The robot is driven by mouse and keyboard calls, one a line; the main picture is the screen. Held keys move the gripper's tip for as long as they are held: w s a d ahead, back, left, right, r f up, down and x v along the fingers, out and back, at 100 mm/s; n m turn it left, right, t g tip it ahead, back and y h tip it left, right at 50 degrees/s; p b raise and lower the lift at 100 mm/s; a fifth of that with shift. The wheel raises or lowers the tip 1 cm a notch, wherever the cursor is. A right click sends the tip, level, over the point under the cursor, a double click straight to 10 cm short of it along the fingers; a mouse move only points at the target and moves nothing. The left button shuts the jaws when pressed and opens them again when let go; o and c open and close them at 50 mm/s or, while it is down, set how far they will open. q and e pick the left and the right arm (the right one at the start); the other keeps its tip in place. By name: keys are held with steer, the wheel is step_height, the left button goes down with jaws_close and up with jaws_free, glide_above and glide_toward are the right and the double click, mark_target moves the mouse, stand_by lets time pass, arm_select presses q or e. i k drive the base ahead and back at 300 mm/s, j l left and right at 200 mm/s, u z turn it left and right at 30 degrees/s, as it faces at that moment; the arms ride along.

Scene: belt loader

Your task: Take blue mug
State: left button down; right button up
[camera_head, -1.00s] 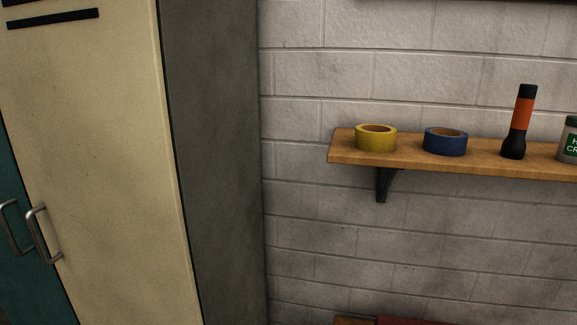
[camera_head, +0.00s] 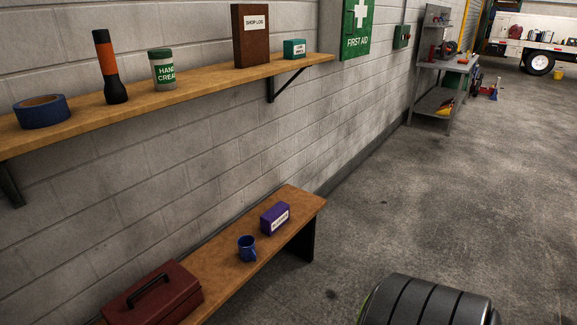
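The blue mug (camera_head: 247,248) stands upright on a low wooden bench (camera_head: 235,272) against the wall, in the lower middle of the head view. It sits between a dark red toolbox (camera_head: 165,297) on its left and a purple box (camera_head: 275,218) with a white label on its right. Neither of my grippers shows in the head view.
A wall shelf (camera_head: 200,92) above the bench holds blue tape (camera_head: 41,111), a flashlight (camera_head: 109,68), hand cream (camera_head: 162,68), a shop log (camera_head: 251,35) and a small teal box (camera_head: 294,49). A dark ribbed rounded object (camera_head: 425,302) stands at the bottom right. Open floor (camera_head: 440,200) lies right of the bench.

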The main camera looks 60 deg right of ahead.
mark_target(246, 243)
steer(key=z, duration=1.4)
steer(key=i+l+u, duration=0.1)
steer(key=u, duration=0.3)
steer(key=i+l+u, duration=0.1)
steer(key=u, duration=0.25)
steer(key=l+u, duration=0.2)
steer(key=u, duration=0.2)
steer(key=i+l+u, duration=0.25)
steer(key=l+u, duration=0.2)
steer(key=l, duration=0.8)
steer(key=l+u, duration=0.4)
steer(key=l, duration=0.85)
